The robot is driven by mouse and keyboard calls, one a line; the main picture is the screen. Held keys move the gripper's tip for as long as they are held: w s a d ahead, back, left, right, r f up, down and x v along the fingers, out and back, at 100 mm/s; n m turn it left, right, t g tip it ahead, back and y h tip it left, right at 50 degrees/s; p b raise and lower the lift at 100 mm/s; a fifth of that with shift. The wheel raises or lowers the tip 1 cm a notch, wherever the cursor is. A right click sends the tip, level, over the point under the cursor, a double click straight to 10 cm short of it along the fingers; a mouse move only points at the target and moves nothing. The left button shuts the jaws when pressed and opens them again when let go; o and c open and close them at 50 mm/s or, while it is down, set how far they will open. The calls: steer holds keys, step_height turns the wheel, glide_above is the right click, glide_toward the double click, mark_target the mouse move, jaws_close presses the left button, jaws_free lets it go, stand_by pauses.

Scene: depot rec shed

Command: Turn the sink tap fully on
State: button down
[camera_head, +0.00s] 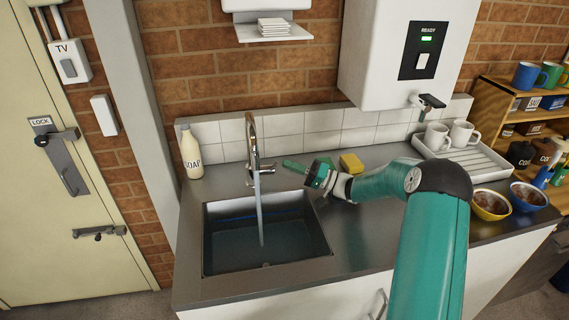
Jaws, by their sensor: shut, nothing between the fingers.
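The chrome sink tap (252,135) stands behind the sink, with a tall arched spout. A stream of water (260,215) runs from it into the dark rectangular sink (322,245). A short lever (266,171) shows low on the tap's right side. My gripper (286,163) is to the right of the tap's base, its green fingers shut and empty, pointing left. A small gap seems to lie between the fingertips and the tap; whether they touch the lever is hard to tell.
A soap bottle (191,153) stands left of the tap. A yellow sponge (351,163) lies behind my wrist. White mugs (462,133) stand on a draining rack (487,164), with bowls (490,204) in front. A white water heater (375,55) hangs above the counter.

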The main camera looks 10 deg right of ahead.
steer(key=v, duration=0.5)
steer(key=shift+a, duration=0.1)
steer(key=s+a+r+n+g+h, duration=0.1)
steer(key=s+a+r+g+h, duration=0.25)
steer(key=s+a, duration=0.4)
steer(key=s+a+r+n+g+h, duration=0.1)
steer(key=s+a+r+g+h, duration=0.25)
steer(key=s+a+g, duration=0.35)
steer(key=s+d+r+t+h, duration=0.1)
steer(key=s+d+t+h, duration=0.1)
steer(key=s+h, duration=0.2)
steer(key=s+d+r+m+t+h, duration=0.1)
steer(key=s+d+r+t+h, duration=0.1)
steer(key=s, duration=0.9)
steer(key=s+d+r+m+t+h, duration=0.1)
steer(key=s+d+r+t+h, duration=0.1)
steer(key=s+d+h, duration=0.2)
steer(key=s+h, duration=0.1)
steer(key=s, duration=0.2)
steer(key=shift+s+h, duration=0.35)
steer(key=shift+h, duration=0.05)
